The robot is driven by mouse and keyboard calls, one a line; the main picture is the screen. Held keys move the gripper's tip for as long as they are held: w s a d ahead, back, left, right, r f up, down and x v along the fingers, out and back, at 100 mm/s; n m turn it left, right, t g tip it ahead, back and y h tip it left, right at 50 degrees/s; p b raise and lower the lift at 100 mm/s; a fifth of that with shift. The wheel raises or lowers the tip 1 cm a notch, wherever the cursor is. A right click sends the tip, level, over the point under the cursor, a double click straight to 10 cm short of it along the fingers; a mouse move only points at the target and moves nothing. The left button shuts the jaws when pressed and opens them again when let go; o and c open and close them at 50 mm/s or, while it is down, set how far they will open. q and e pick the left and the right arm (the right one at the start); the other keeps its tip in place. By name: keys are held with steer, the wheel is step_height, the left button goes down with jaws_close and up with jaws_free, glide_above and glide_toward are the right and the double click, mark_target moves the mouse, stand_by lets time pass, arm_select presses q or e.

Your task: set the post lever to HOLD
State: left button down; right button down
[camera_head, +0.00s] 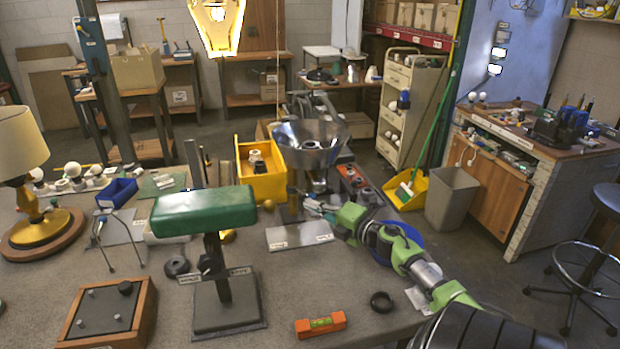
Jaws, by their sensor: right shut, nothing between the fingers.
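A dark post (222,262) stands upright on a square base plate (228,312) at the front of the bench, under a green lamp shade (204,210). My right gripper (308,205) is shut and empty, just above the second plate's far side, below the funnel shade. My left gripper is not in view.
A yellow bin (262,181) stands behind the plate, and a blue round thing (400,243) lies by my right arm. An orange level (320,325), a black ring (382,302) and a wooden box (108,318) are in front. The bench between plate and level is clear.

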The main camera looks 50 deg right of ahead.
steer(key=shift+d+r, duration=0.8)
steer(key=shift+r, duration=0.05)
step_height(320, 180, up, 8)
steer(key=a, duration=0.1)
steer(key=shift+a+r, duration=0.15)
steer(key=shift+a, duration=0.15)
